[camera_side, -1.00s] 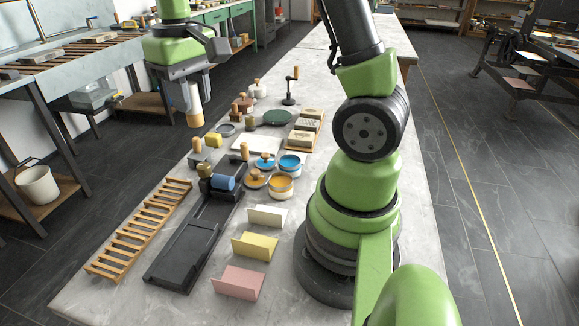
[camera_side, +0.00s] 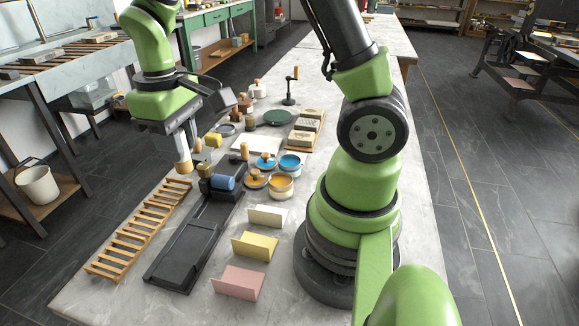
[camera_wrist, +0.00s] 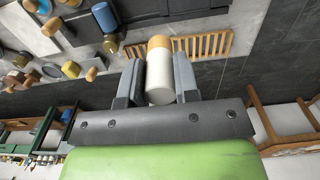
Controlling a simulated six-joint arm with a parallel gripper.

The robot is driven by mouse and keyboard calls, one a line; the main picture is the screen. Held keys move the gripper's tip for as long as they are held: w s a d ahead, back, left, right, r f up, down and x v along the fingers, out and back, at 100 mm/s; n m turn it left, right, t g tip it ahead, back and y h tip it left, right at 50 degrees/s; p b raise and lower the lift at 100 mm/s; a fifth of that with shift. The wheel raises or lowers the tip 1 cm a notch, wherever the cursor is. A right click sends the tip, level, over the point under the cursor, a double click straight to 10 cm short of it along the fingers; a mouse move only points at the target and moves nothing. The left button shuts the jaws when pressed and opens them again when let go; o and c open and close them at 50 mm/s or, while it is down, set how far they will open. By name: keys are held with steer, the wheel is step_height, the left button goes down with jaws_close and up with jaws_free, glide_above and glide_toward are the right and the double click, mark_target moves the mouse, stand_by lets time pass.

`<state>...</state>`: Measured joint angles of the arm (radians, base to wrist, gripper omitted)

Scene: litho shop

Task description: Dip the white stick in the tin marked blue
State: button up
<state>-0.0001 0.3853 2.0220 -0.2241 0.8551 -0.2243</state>
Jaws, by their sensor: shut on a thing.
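My gripper (camera_side: 182,145) is shut on the white stick (camera_wrist: 160,78), over the left edge of the bench near the wooden rack. In the wrist view the stick is a thick white cylinder with a tan end, between the two jaws (camera_wrist: 157,85). In the side view its tan end (camera_side: 184,167) points down. An open tin with blue inside (camera_side: 290,162) stands on the bench, to the right of my gripper and clear of it. No lettering on the tin is readable.
An open orange tin (camera_side: 280,186) stands in front of the blue one. A blue roller (camera_side: 223,183) on a black bed (camera_side: 185,252) and a slatted wooden rack (camera_side: 140,228) lie on the left. Several cards stand in front. Knobbed lids, blocks and a small stand are behind.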

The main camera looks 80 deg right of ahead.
stand_by(0.3)
steer(key=s+d+f+g, duration=0.1)
steer(key=d, duration=0.5)
steer(key=s+d+f+g, duration=0.1)
steer(key=s+d+f, duration=0.1)
steer(key=d, duration=0.4)
steer(key=g, duration=0.2)
glide_above(283, 163)
steer(key=shift+f, duration=4)
steer(key=shift+f, duration=0.5)
steer(key=shift+r, duration=0.1)
step_height(283, 163, up, 7)
